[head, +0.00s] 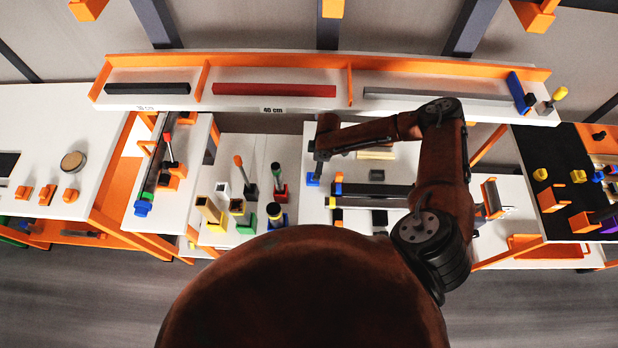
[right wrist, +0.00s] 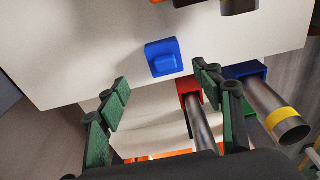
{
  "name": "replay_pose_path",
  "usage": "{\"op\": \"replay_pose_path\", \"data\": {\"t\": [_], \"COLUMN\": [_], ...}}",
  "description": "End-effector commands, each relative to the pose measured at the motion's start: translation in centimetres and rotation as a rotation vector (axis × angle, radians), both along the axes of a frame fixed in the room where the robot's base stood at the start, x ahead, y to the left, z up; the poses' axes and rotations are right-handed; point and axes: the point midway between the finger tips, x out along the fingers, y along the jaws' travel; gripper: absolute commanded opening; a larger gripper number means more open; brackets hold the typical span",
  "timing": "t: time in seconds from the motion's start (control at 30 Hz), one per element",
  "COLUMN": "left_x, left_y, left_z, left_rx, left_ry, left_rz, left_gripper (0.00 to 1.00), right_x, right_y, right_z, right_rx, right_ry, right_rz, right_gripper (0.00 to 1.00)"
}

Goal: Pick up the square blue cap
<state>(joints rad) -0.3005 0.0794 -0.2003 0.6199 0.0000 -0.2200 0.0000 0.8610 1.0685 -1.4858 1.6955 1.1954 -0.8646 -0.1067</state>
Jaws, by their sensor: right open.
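The square blue cap (right wrist: 162,58) lies on a white surface near its edge in the right wrist view. It has a wide square base with a smaller raised square block. My right gripper (right wrist: 165,84) is open and empty, its green-padded fingers spread wide. The cap is ahead of the fingertips, apart from them and between their lines. In the head view, the blue cap (head: 312,180) shows just below my right gripper (head: 319,162), which reaches in from the right and partly covers it. My left gripper is not in view.
A tube in a red holder (right wrist: 189,87) and a tube with a yellow band in a blue holder (right wrist: 247,70) stand close to the right finger. In the head view, several holders and tools crowd the white table (head: 210,235) left of the cap. A long shelf (head: 330,105) runs behind.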

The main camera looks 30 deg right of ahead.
Motion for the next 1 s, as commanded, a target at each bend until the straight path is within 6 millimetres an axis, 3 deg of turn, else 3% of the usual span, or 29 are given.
{"op": "replay_pose_path", "data": {"t": [0.6, 0.87, 1.0], "left_x": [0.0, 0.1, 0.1], "left_y": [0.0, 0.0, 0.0], "left_z": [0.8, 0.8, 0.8], "left_rx": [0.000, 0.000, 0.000], "left_ry": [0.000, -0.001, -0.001], "left_rz": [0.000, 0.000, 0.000], "left_gripper": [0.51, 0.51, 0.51], "right_x": [0.0, 0.0, 0.0], "right_y": [1.4, 1.5, 1.5], "right_z": [-7.1, -7.5, -7.5], "right_rx": [-0.003, -0.003, -0.003], "right_ry": [0.005, 0.005, 0.005], "right_rz": [0.000, 0.000, 0.000], "right_gripper": [0.60, 0.60, 0.53]}}
